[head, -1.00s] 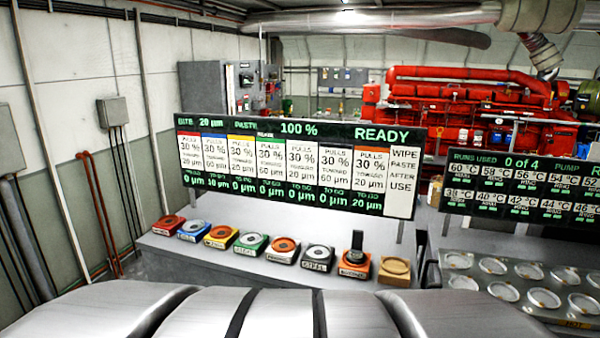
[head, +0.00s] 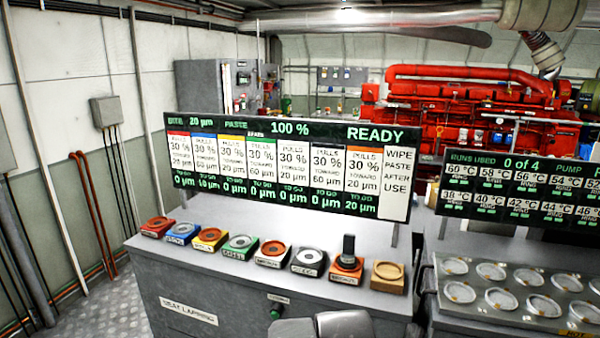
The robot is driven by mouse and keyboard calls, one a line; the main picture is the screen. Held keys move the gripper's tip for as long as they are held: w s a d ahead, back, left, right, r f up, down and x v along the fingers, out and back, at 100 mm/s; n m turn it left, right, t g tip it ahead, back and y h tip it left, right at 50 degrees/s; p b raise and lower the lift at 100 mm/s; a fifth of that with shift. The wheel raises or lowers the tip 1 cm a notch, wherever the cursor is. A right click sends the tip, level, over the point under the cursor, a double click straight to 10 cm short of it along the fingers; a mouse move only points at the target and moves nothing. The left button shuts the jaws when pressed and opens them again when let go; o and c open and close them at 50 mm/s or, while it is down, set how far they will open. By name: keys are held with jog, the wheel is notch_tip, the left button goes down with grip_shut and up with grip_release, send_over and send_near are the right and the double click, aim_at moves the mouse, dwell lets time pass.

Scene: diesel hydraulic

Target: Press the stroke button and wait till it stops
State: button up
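A green round button (head: 277,310) sits on the front face of the grey lapping bench (head: 190,275), with a small label above it that is too small to read. I cannot confirm from its label that it is the stroke button. Grey parts of my own arm show at the bottom edge, just right of the button. My gripper's fingers are not in view. The display board (head: 290,165) above the bench reads bite 20 µm, paste 100 %, READY. A dark upright cylinder (head: 348,248) stands on the orange block (head: 346,269) at the bench's right.
Several coloured blocks with round seats line the bench top, ending at a tan block (head: 388,277) on the right. A second board (head: 520,190) stands over a tray of round dishes (head: 500,300). A red engine (head: 470,110) is behind. Checker-plate floor (head: 90,310) is free at left.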

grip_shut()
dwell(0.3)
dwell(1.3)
